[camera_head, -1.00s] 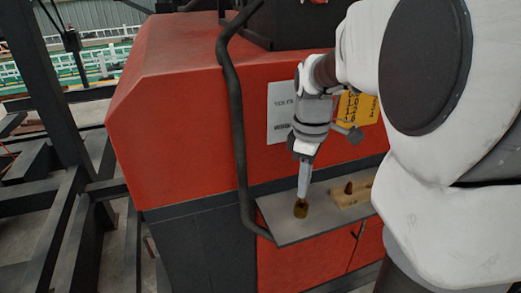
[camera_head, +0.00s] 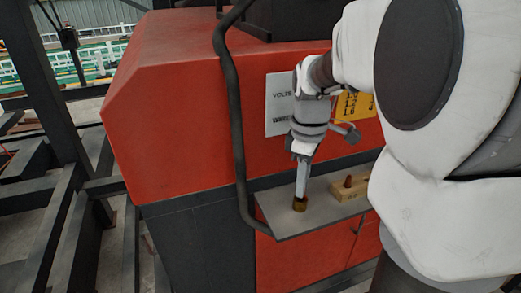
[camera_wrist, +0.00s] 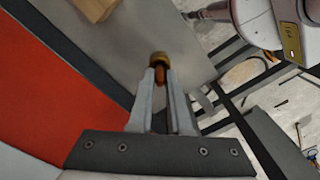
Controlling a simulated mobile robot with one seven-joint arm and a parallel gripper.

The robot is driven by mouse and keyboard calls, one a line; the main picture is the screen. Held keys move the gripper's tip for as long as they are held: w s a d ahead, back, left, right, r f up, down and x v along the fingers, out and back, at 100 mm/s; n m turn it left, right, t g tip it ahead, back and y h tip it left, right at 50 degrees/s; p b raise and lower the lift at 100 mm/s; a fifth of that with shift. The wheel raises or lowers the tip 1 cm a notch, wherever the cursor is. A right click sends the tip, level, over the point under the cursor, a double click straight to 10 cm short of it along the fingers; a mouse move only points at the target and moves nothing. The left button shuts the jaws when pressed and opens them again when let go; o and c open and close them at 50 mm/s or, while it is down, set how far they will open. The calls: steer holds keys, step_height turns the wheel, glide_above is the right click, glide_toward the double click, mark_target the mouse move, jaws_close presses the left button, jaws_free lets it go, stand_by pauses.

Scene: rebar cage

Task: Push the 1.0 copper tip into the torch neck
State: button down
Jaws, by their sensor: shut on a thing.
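My gripper (camera_head: 301,192) points down over the grey shelf of the red machine. Its fingers (camera_wrist: 161,80) are shut on a small copper tip (camera_wrist: 160,73), which shows between them in the wrist view. The brass torch neck (camera_head: 300,204) stands on the shelf right under the fingertips. Its round brass end (camera_wrist: 159,57) also shows in the wrist view, against or just beyond the copper tip. The fingers hide most of the tip, and I cannot tell how deep it sits in the neck.
A wooden block (camera_head: 345,191) with a copper-coloured piece standing on it is right of the neck on the grey shelf (camera_head: 275,222). A black hose (camera_head: 236,130) hangs at the left. The red machine (camera_head: 175,110) rises behind. Dark steel frames stand at far left.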

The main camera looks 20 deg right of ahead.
steer(key=shift+f+b, duration=0.45)
steer(key=shift+f, duration=0.25)
steer(key=c, duration=0.8)
jaws_free()
steer(key=shift+o, duration=0.2)
steer(key=shift+r, duration=0.1)
step_height(320, 180, up, 17)
steer(key=p, duration=0.1)
steer(key=shift+r, duration=0.2)
steer(key=s+a+f+m+t, duration=0.5)
steer(key=s+a+f+m, duration=0.4)
steer(key=s+a+f, duration=0.1)
steer(key=shift+s+a+f+t, duration=0.3)
steer(key=shift+s+f, duration=0.35)
steer(key=shift+s, duration=0.55)
